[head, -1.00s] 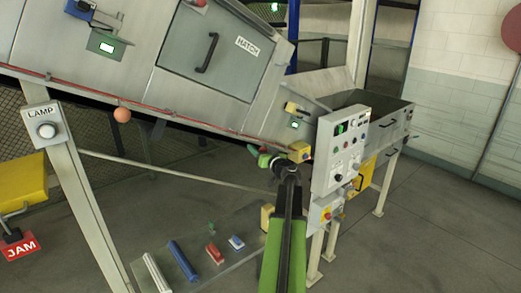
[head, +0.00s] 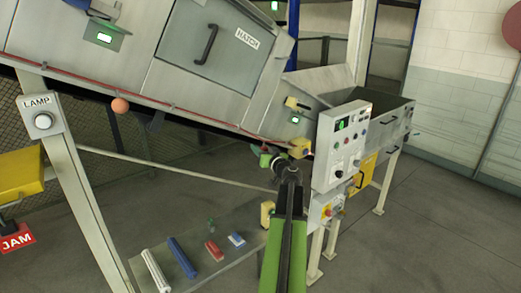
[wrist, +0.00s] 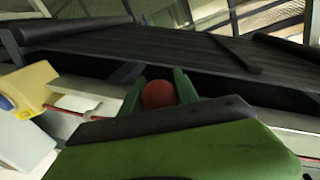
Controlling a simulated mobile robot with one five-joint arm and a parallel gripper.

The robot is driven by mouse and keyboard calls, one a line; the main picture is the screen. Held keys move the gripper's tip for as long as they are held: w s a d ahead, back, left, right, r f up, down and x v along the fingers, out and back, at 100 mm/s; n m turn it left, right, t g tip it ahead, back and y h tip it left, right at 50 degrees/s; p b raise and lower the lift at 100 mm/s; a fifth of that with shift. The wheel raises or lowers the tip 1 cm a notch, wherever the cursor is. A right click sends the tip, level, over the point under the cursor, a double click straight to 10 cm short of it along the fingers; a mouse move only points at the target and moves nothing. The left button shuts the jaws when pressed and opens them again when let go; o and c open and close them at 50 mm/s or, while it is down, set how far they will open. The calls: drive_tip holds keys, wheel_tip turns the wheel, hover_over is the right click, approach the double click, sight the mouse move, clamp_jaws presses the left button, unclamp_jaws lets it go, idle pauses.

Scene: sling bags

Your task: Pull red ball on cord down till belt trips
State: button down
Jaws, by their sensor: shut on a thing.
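My gripper (head: 263,157) has green fingers and is at the lower end of the sloping conveyor, just left of a yellow switch box (head: 299,147). In the wrist view its fingers are on both sides of a red ball (wrist: 158,94), gripping it. In the head view this ball is hidden by the fingers. A thin red cord (head: 190,119) runs along the conveyor's lower edge toward the switch box. A separate orange ball (head: 120,105) hangs under the cord farther left. The belt (wrist: 190,45) shows dark in the wrist view.
A grey lamp box (head: 43,121) is on the left post. A control panel (head: 342,145) stands right of my gripper. A low board (head: 200,240) below carries several coloured pieces. A hatch (head: 212,40) is on the conveyor's side. Open floor lies at the right.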

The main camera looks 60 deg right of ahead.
drive_tip(key=shift+f, duration=0.8)
drive_tip(key=c, duration=0.9)
unclamp_jaws()
